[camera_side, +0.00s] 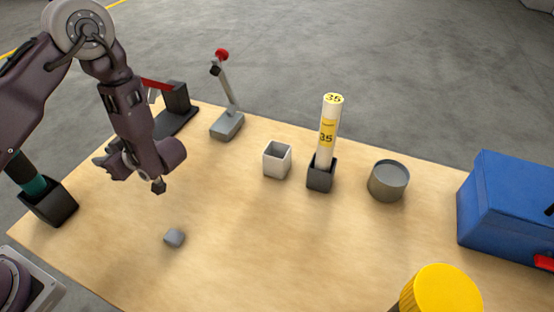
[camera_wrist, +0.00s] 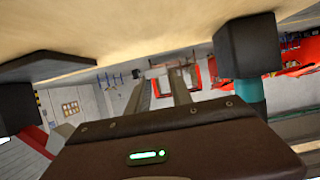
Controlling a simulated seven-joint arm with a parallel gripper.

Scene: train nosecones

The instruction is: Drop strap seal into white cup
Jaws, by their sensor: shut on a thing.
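The white cup (camera_side: 277,160) stands upright and square in the middle of the table, with its opening facing up. My gripper (camera_side: 104,162) is above the left part of the table, well left of the cup, and points roughly sideways to the left. In the wrist view its fingers (camera_wrist: 160,85) reach away from the brown palm. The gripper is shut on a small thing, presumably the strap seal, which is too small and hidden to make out.
A dark holder with a yellow-and-white tube (camera_side: 328,130) stands right of the cup, beside a round grey tin (camera_side: 388,181). A lever with a red knob (camera_side: 222,55) stands behind. A blue box (camera_side: 500,205) and yellow cylinder (camera_side: 440,290) are right. A black holder (camera_side: 48,203) is left.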

